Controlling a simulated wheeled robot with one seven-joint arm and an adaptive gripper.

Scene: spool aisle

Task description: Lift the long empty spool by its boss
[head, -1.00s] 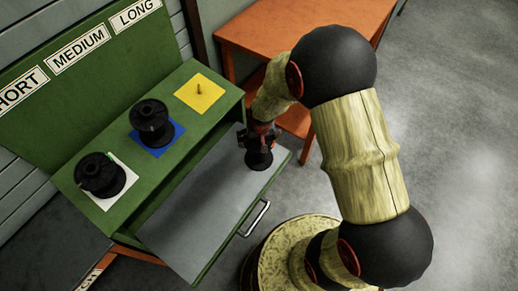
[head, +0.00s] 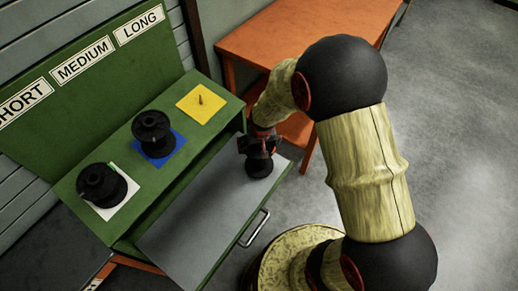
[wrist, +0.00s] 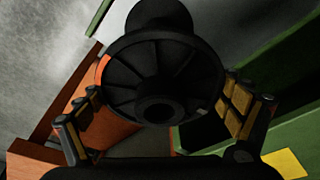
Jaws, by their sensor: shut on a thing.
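The black spool (head: 260,169) is at my gripper (head: 260,143), over the far right part of the grey drawer (head: 205,210). In the wrist view the spool's ribbed flange (wrist: 130,72) faces the camera, with its round central boss (wrist: 158,108) near the middle. My gripper's fingers (wrist: 163,105) stand on both sides of the spool and are shut on it. The exact finger contact is hard to see. I cannot tell whether the spool's lower flange touches the drawer.
On the green cabinet top, one black spool (head: 102,185) stands on a white square and another (head: 154,134) on a blue square. SHORT, MEDIUM and LONG labels stand behind. An orange table (head: 300,40) is beyond. The drawer has a handle (head: 257,228).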

